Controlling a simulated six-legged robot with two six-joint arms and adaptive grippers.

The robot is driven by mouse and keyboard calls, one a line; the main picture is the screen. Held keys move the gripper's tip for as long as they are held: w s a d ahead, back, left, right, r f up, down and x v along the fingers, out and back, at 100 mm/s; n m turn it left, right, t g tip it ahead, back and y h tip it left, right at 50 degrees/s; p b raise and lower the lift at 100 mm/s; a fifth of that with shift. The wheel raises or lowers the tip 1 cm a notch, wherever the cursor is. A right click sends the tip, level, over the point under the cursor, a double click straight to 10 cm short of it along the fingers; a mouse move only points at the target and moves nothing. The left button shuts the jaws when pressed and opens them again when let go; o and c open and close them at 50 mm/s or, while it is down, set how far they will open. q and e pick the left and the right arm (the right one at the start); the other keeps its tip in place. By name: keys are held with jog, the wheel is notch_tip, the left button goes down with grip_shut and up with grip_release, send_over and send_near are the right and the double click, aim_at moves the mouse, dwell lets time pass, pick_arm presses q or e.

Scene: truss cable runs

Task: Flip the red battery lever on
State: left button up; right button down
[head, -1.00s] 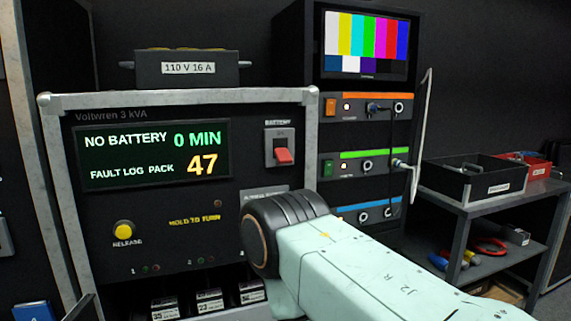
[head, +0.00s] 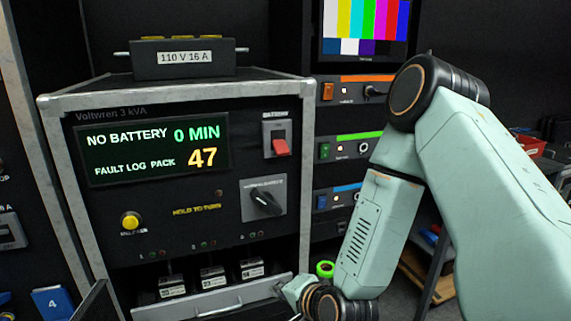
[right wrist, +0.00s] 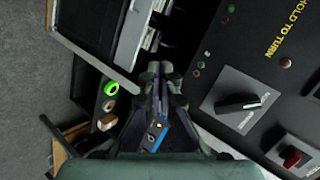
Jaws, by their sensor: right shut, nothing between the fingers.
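The red battery lever (head: 281,147) sits on a grey plate at the upper right of the black Voltwren cabinet front, and it points downward. It also shows in the right wrist view (right wrist: 291,157) at the lower right. The cabinet display (head: 152,148) reads NO BATTERY, 0 MIN and FAULT LOG PACK 47. My right gripper (right wrist: 156,70) is shut and empty, below and apart from the lever, beside the cabinet's lower front. In the head view only its wrist end shows, low by the drawer, and the fingertips are not clear. My left gripper is not in view.
A black rotary knob (head: 265,204) is below the lever, and a yellow release button (head: 131,221) is at left. Several battery packs stand behind a drawer front (head: 215,302) with a handle. A green ring (head: 325,269) lies right of the cabinet. A rack with a colour-bar screen (head: 366,30) stands behind.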

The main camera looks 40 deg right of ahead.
aim_at(281, 148)
jog(key=w+d+r+m+t+h, duration=0.2)
jog(key=d+r+m+t, duration=0.1)
jog(key=r+m, duration=0.5)
jog(key=w+d+r+m+t+h+p, duration=0.1)
jog(key=w+d+r+m+t+h, duration=0.1)
jog(key=r+m, duration=0.7)
jog(key=shift+w+d+r+m+t+h, duration=0.4)
jog(key=shift+d+m+t, duration=1)
jog(key=shift+m, duration=1.8)
jog(key=shift+d+f, duration=0.15)
jog(key=x, duration=1)
jog(key=shift+f, duration=0.1)
jog(key=s+r, duration=0.1)
jog(key=s+r+p, duration=0.1)
jog(key=r, duration=0.1)
jog(key=shift+r, duration=0.25)
